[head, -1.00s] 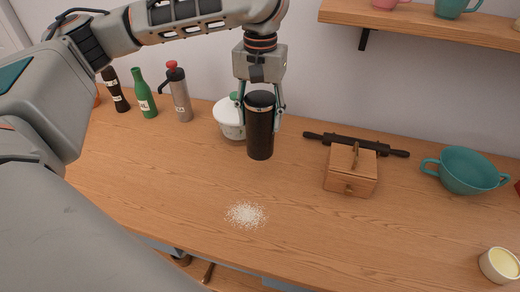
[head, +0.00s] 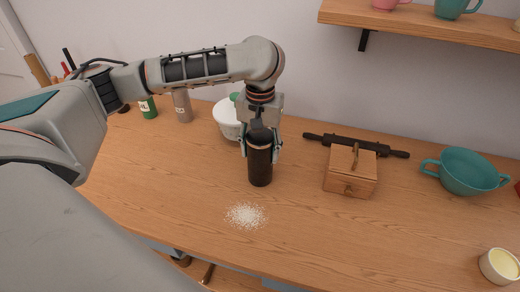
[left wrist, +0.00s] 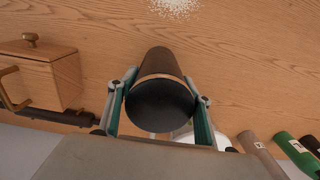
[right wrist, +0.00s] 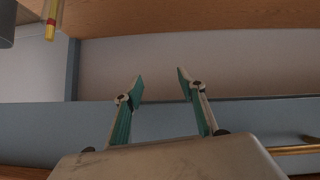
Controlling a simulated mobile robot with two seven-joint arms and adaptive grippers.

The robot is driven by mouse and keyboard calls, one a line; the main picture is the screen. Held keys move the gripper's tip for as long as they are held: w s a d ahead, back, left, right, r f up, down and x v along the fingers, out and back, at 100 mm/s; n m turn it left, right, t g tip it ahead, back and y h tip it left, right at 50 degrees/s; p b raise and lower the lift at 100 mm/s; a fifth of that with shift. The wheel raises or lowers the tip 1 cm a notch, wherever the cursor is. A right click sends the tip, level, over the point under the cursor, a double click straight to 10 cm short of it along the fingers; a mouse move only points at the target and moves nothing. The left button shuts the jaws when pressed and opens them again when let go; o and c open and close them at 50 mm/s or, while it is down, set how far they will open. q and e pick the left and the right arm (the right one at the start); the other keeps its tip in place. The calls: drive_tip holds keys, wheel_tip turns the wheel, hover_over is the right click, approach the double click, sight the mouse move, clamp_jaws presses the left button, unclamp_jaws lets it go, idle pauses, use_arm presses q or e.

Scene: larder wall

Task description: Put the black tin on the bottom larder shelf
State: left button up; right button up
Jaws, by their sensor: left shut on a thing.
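The black tin (head: 260,168) is a tall dark cylinder with a thin copper-coloured band near its top. It is upright at the worktop, between the white bowl and the wooden box; I cannot tell if its base touches the wood. My left gripper (head: 261,150) is shut on its upper part from above. In the left wrist view the tin (left wrist: 160,95) sits between both fingers of the left gripper (left wrist: 160,104). My right gripper (right wrist: 158,78) is open and empty, facing a pale panel and blue-grey edges. The bottom larder shelf is not clearly identifiable.
White grains (head: 246,216) lie in front of the tin. A white bowl (head: 228,122) stands behind left, a wooden box (head: 350,172) and dark rolling pin (head: 330,139) to the right. A teal pot (head: 467,171) is farther right. A wall shelf (head: 430,22) holds mugs. The front worktop is mostly clear.

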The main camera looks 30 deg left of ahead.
use_arm(q)
drive_tip(key=o, duration=1)
drive_tip(key=shift+f, duration=0.15)
drive_tip(key=o, duration=0.4)
